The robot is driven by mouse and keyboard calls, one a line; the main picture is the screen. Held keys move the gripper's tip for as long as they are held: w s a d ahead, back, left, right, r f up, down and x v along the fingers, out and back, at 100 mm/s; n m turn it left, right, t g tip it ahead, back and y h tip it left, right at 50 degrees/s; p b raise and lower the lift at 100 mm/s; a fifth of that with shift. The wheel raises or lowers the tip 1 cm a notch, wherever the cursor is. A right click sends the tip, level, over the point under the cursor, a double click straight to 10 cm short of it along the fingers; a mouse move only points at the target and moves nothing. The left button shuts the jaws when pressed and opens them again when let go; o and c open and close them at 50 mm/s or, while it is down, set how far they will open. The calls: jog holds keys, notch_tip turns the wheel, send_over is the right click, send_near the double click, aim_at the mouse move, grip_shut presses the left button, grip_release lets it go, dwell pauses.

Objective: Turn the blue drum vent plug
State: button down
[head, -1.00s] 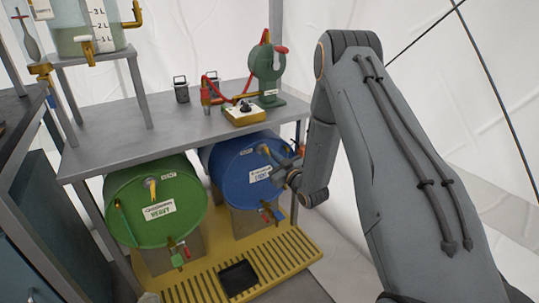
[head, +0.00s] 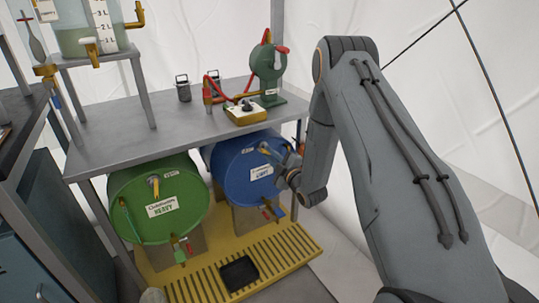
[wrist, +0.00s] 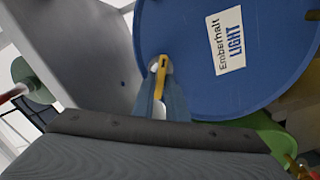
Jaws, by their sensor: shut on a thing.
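The blue drum (head: 240,180) lies on its side under the grey bench, its round face toward me. In the wrist view its face (wrist: 275,90) fills the upper right, with a white label reading "Emberhalt LIGHT" (wrist: 229,42). The yellow vent plug (wrist: 160,76) is a narrow handle near the edge of the drum face. It also shows small in the head view (head: 264,147). My gripper (wrist: 161,92) is shut on the vent plug, with one blue-grey finger on each side of it. In the head view my gripper (head: 283,157) is at the drum's upper right, partly hidden by my wrist.
A green drum (head: 185,225) labelled "HEAVY" lies to the left. Both drums are above a yellow slatted tray (head: 290,248). The bench top (head: 120,125) holds a green hand pump (head: 268,62), red hose and a yellow-based box (head: 244,112). A bench leg stands close right of the drum.

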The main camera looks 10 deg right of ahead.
jog(key=shift+a+n, duration=0.15)
jog(key=shift+n, duration=0.35)
jog(key=c, duration=1.8)
grip_release()
jog(key=shift+s, duration=0.1)
jog(key=shift+c, duration=0.2)
jog(key=v, duration=0.7)
jog(key=shift+s+d+p, duration=0.2)
jog(key=shift+s+p, duration=0.15)
jog(key=shift+p, duration=0.05)
